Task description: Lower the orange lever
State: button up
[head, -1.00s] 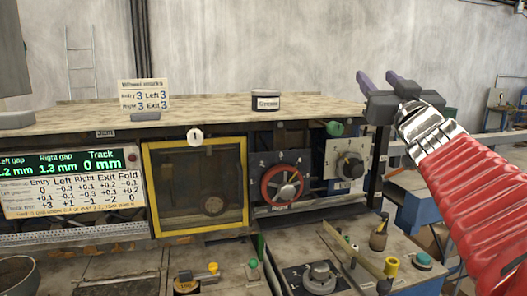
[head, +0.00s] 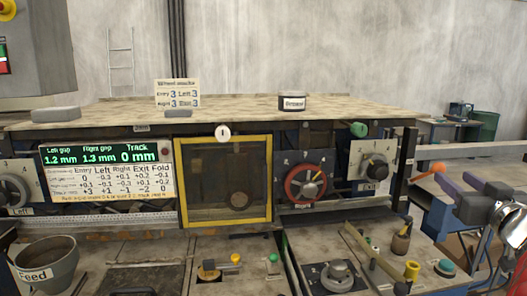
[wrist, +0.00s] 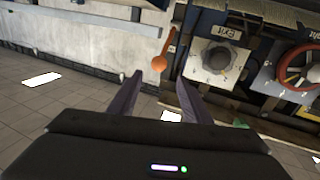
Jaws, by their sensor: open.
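The orange lever shows in the wrist view as a round orange knob (wrist: 159,63) on a thin orange arm, beside the Exit dial panel. In the head view an orange piece (head: 447,187), which looks like the lever, shows at the right end of the machine, overlapping my gripper's fingers. My gripper (wrist: 159,78) is open and empty, with dark purple fingers. In the wrist view the knob appears just beyond the fingertips, between them; I cannot tell the remaining distance. In the head view my gripper's body (head: 482,203) is at the right edge.
The Exit dial panel (head: 374,166) and a post (head: 405,170) stand left of my gripper. A red handwheel (head: 305,183) is further left. A lower bench with a yellow-capped handle (head: 411,270) and a teal button (head: 445,267) lies below. Open floor shows in the wrist view (wrist: 60,130).

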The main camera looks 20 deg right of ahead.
aim_at(424, 176)
jog(key=shift+s+f, duration=0.2)
jog(key=shift+f, duration=0.15)
jog(key=shift+w+d, duration=0.1)
jog(key=x, duration=1.3)
jog(key=shift+w+d, duration=0.15)
jog(key=shift+w, duration=0.1)
jog(key=shift+f, duration=0.1)
jog(key=shift+c, duration=0.4)
grip_shut()
